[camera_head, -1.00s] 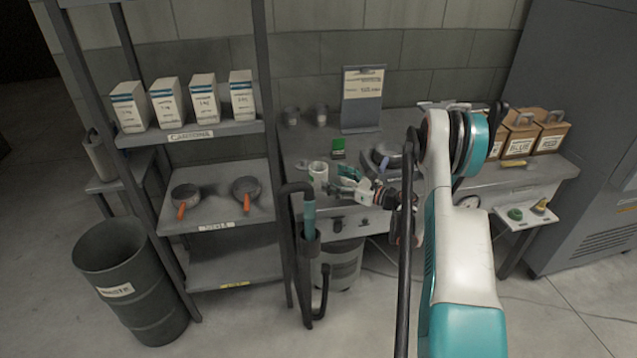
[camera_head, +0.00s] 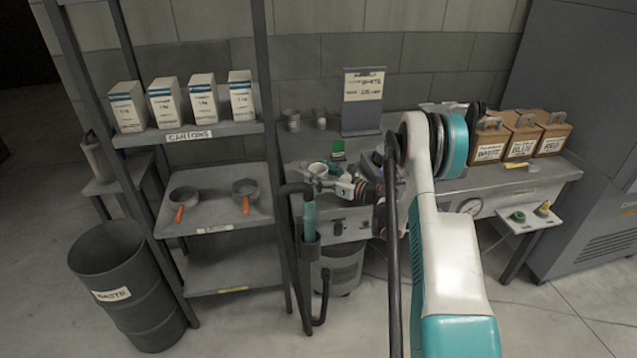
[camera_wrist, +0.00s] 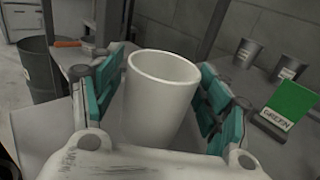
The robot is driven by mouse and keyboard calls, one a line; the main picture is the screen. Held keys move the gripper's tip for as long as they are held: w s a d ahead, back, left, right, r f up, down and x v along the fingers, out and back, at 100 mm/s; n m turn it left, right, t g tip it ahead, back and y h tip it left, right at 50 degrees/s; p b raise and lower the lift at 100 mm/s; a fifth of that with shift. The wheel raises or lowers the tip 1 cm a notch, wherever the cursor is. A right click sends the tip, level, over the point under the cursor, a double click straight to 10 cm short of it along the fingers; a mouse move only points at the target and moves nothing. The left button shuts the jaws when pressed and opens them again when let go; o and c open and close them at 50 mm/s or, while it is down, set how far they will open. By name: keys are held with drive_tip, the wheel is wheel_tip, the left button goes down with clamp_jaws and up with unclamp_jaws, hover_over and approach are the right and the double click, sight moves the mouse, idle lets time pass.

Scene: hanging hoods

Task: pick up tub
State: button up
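The tub is a plain white, open-topped cup; in the wrist view the tub (camera_wrist: 160,95) stands upright between the two teal-padded fingers of my gripper (camera_wrist: 162,92). The fingers are spread, one on each side of it. The pads are close to its walls; I cannot tell whether they touch. In the head view the tub's rim (camera_head: 318,168) shows on the bench, left of my wrist, and my gripper (camera_head: 322,181) covers its lower part.
A green card (camera_head: 338,150) on a stand and grey cups (camera_head: 292,121) sit behind the tub. A clipboard sign (camera_head: 362,100) stands farther back. The shelf rack (camera_head: 215,130) is close on the left. Brown boxes (camera_head: 520,140) stand at the bench's right.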

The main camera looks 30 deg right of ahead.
drive_tip(key=c, duration=0.4)
wheel_tip(320, 180, up, 20)
drive_tip(key=p, duration=0.6)
